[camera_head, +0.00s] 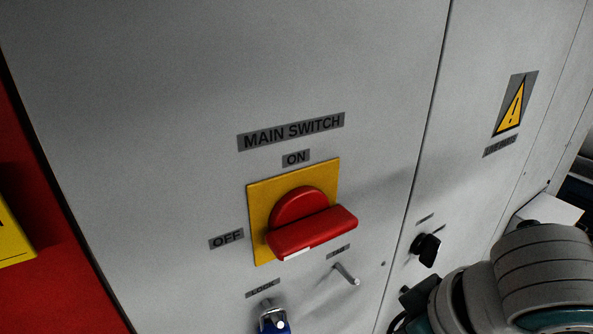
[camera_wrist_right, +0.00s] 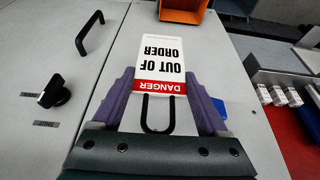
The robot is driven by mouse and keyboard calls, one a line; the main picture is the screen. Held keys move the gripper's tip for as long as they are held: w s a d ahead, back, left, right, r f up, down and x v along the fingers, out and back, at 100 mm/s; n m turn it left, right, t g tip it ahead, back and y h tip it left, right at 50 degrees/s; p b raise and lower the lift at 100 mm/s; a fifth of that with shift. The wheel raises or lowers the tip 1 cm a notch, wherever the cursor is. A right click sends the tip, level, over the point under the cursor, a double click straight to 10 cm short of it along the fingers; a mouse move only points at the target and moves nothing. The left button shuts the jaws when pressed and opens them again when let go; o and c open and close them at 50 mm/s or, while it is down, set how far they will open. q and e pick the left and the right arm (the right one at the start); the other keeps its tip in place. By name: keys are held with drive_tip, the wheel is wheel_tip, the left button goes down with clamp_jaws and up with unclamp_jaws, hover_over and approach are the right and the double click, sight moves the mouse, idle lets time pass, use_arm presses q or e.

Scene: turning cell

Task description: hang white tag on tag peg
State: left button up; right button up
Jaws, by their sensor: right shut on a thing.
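The tag peg (camera_head: 345,273) is a short grey pin on the cabinet front, below and right of the red main switch; nothing hangs on it. The white tag (camera_wrist_right: 162,52), with a red DANGER band and "OUT OF ORDER" upside down, shows in the right wrist view. A dark U-shaped loop (camera_wrist_right: 158,118) extends from its red end. My right gripper (camera_wrist_right: 162,85) is shut on the tag, a finger at each side. In the head view only part of my right arm shows at the lower right; the tag is out of sight there. My left gripper is not in view.
The red switch handle (camera_head: 312,231) on its yellow plate juts out above the peg. A blue padlock (camera_head: 272,321) is at lower left, under LOCK. A black knob (camera_head: 426,248) is right of the peg. An orange container (camera_wrist_right: 184,10) shows beyond the tag.

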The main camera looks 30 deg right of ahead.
drive_tip(key=w+b, duration=0.2)
drive_tip(key=w, duration=0.1)
drive_tip(key=w+f+b, duration=0.1)
drive_tip(key=w+b, duration=0.1)
drive_tip(key=w, duration=0.1)
drive_tip(key=w+b, duration=0.2)
drive_tip(key=w, duration=0.1)
drive_tip(key=shift+a+f, duration=0.15)
drive_tip(key=shift+a, duration=0.25)
idle(0.4)
drive_tip(key=shift+f, duration=0.1)
idle(0.4)
drive_tip(key=o, duration=1.4)
